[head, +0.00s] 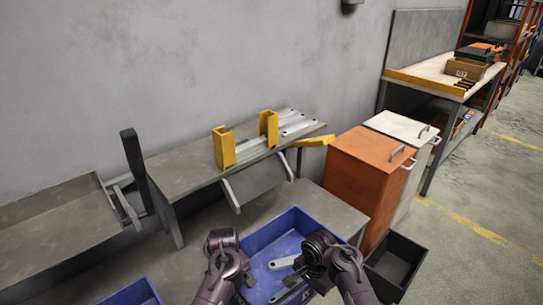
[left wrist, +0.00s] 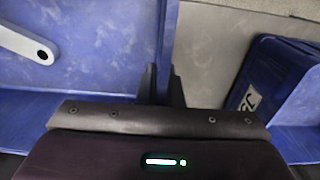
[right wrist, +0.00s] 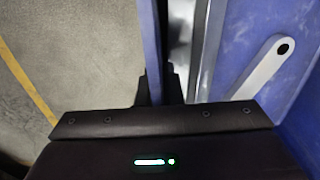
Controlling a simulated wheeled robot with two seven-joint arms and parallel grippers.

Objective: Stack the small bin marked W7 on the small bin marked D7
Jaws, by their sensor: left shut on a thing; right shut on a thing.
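A blue bin (head: 265,234) with grey metal brackets in it is between my two grippers at the bottom middle of the head view. My left gripper (left wrist: 162,82) is shut on one wall of this bin (left wrist: 168,40). My right gripper (right wrist: 158,85) is shut on another wall (right wrist: 149,35). Whether the bin rests on the bench or hangs above it, I cannot tell. A second blue bin (head: 132,293) is at the lower left of the head view, partly cut off. A blue bin (left wrist: 272,80) with a white label shows in the left wrist view; I cannot read its mark surely.
A raised grey shelf (head: 185,170) with yellow brackets (head: 225,148) stands behind the bench top (head: 190,262). An orange cabinet (head: 362,175) and a white one (head: 400,127) are at the right. A dark open bin (head: 400,258) stands beside the bench. A grey tray (head: 55,245) is at the left.

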